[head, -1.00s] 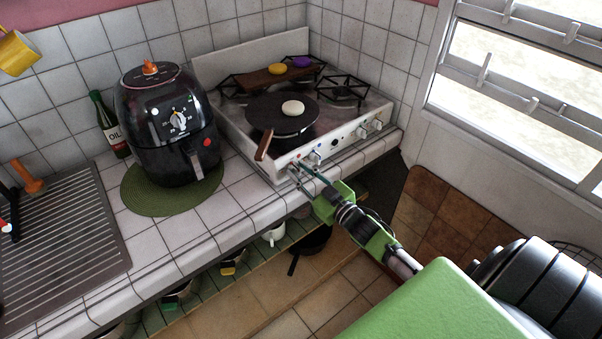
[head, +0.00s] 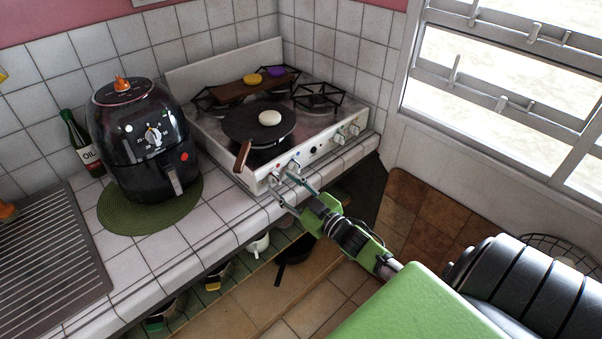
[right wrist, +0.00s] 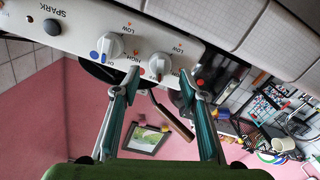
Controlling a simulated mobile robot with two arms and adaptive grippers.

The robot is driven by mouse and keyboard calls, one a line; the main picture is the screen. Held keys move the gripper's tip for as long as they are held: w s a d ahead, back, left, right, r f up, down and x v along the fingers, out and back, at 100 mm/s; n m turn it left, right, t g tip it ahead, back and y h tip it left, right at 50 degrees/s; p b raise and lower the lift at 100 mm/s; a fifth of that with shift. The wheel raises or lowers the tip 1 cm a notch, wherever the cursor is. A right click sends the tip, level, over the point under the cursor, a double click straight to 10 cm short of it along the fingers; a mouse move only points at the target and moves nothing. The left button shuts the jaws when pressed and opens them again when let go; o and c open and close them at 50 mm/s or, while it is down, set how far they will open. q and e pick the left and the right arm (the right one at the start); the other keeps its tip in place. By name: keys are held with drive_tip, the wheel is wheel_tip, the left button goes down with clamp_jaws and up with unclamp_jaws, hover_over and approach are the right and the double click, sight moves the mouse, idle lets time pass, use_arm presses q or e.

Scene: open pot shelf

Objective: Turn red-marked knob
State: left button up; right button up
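The red-marked knob (right wrist: 158,65) is on the white front panel of the stove (head: 317,151), at the panel's near left end. It also shows in the head view (head: 275,177). My right gripper (head: 282,183) is open in front of it. In the right wrist view my right gripper's (right wrist: 160,84) two fingers are spread, one towards each side of the knob, and I see nothing held. Whether a fingertip touches the knob I cannot tell. The blue-marked knob (right wrist: 111,46) is just beside it, close to one finger. My left gripper is not in view.
A black air fryer (head: 146,140) stands left of the stove on a green mat (head: 120,219). More knobs (head: 347,134) are further right.

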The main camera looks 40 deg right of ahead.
drive_tip(key=s, duration=1)
drive_tip(key=shift+d, duration=0.35)
clamp_jaws()
idle(0.7)
